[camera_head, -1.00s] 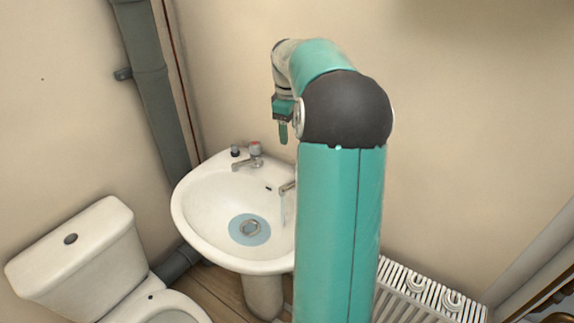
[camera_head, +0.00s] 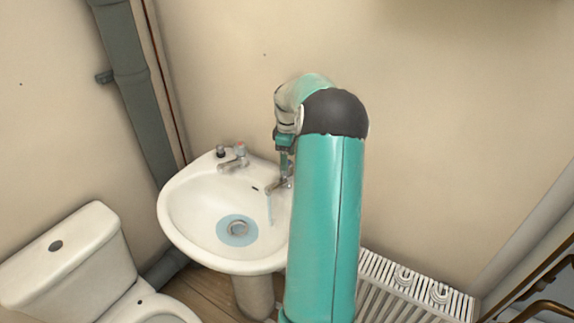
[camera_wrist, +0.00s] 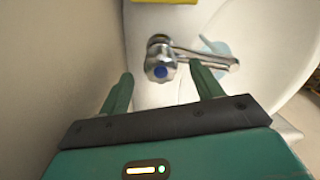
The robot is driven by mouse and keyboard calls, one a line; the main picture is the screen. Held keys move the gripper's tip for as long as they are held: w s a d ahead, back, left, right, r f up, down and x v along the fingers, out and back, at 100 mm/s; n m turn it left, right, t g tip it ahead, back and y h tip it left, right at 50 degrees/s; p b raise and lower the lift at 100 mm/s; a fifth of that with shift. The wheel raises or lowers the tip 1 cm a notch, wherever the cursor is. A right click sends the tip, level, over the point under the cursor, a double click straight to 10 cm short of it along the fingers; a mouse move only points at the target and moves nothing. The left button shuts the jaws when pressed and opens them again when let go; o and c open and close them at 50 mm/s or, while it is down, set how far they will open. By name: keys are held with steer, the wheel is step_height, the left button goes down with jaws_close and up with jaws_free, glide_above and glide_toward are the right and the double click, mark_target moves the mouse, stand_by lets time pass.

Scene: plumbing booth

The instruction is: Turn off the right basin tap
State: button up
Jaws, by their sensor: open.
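The right basin tap (camera_head: 279,187) is chrome and sits at the basin's back right; my arm partly hides it. A thin stream of water (camera_head: 269,208) runs from its spout. In the wrist view its round handle (camera_wrist: 160,67) has a blue cap, and the spout points right. My gripper (camera_wrist: 161,72) is open, with one green finger on each side of the handle in that view. Contact cannot be told. In the head view my gripper (camera_head: 285,163) points down just above the tap. The white basin (camera_head: 185,228) holds bluish water around its drain.
The left tap (camera_head: 235,158) stands at the basin's back, beside a small dark object (camera_head: 220,152). A toilet (camera_head: 75,255) is at left, a grey pipe (camera_head: 130,85) behind it. A radiator (camera_head: 415,290) is at lower right. The wall is close behind the basin.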

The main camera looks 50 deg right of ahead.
steer(key=shift+f, duration=1.95)
steer(key=c, duration=1)
